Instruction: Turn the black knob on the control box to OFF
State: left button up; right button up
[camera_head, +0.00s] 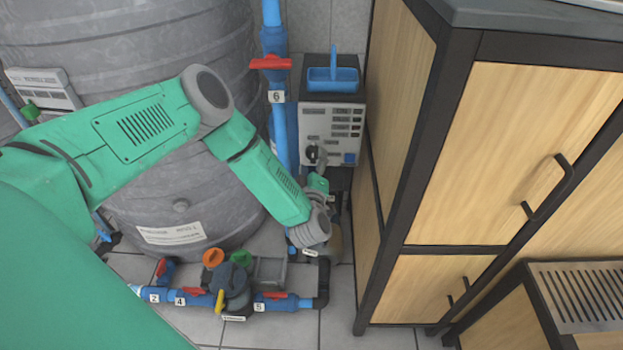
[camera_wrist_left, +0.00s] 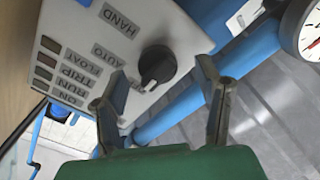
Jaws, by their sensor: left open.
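The control box (camera_head: 331,125) is a pale panel with a dark body, standing between the blue pipe and the wooden cabinet. Its black knob (camera_head: 313,154) is at the lower left of the panel. In the left wrist view the knob (camera_wrist_left: 157,66) is round with a raised grip and a small white mark toward the picture's bottom. HAND and AUTO labels are beside it; I see no OFF label. My left gripper (camera_wrist_left: 162,80) is open, its two fingers on either side of the knob in the picture; contact is not clear. My right gripper is not in view.
A blue vertical pipe (camera_head: 281,120) with a red valve handle (camera_head: 271,63) runs close left of the box. A blue tray (camera_head: 333,79) sits on top. The wooden cabinet (camera_head: 400,95) is close on the right. A gauge (camera_wrist_left: 303,30) shows in the wrist view.

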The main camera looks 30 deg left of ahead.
pick_arm(q)
jog(key=v, duration=1)
jog(key=shift+s+f, duration=0.1)
dwell(0.3)
